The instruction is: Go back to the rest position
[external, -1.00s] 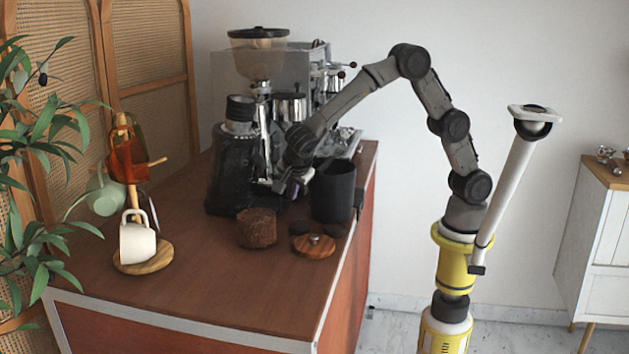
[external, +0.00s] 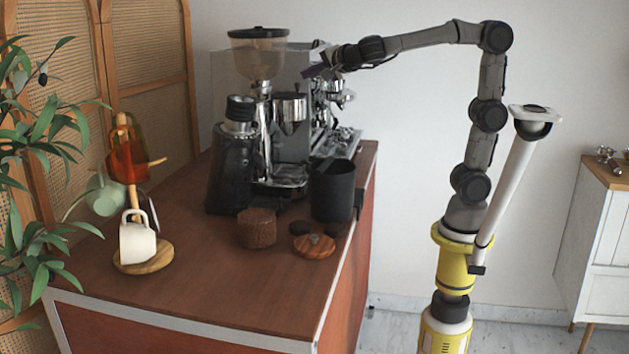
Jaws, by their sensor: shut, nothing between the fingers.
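My gripper (external: 317,68) is at the end of my raised arm, in front of the upper part of the espresso machine (external: 345,95). It is shut, with nothing seen held in it. It is well above the cart top (external: 200,280) and apart from the objects standing there. The fingers are small and dark in this view.
A coffee grinder (external: 232,165) stands beside the machine. A black bin (external: 333,190), a brown container (external: 257,228) and a round wooden piece (external: 315,247) stand in front. A mug tree (external: 148,265) with cups is at left. The cart's front is clear.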

